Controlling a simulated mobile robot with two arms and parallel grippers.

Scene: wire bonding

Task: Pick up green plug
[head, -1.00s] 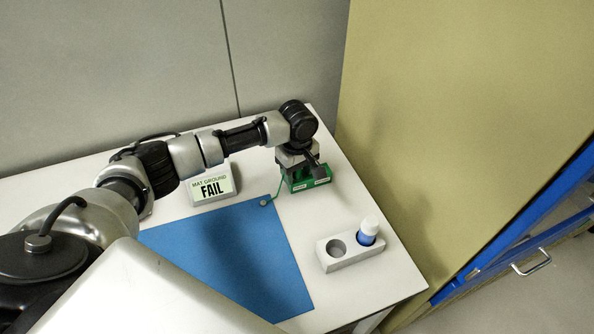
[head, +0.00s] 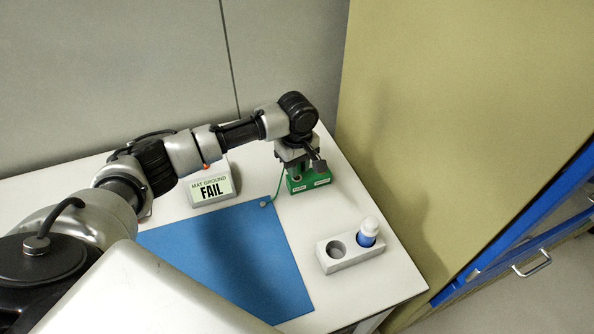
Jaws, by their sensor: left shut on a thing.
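My left gripper (head: 297,168) points down over the green block (head: 310,184) at the back right of the white table. It is shut on the green plug, which is mostly hidden by the fingers. A green wire (head: 277,188) runs from the stud at the corner of the blue mat (head: 225,255) up to the gripper. The gripper sits just above the block. I cannot tell whether the plug is clear of it. My right gripper is not in view.
A grey display (head: 212,190) reading "MAT GROUND FAIL" stands left of the block. A grey two-hole holder (head: 345,262) with a white and blue bottle (head: 368,229) stands at the right. A tan panel (head: 440,130) rises beyond the table's right edge.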

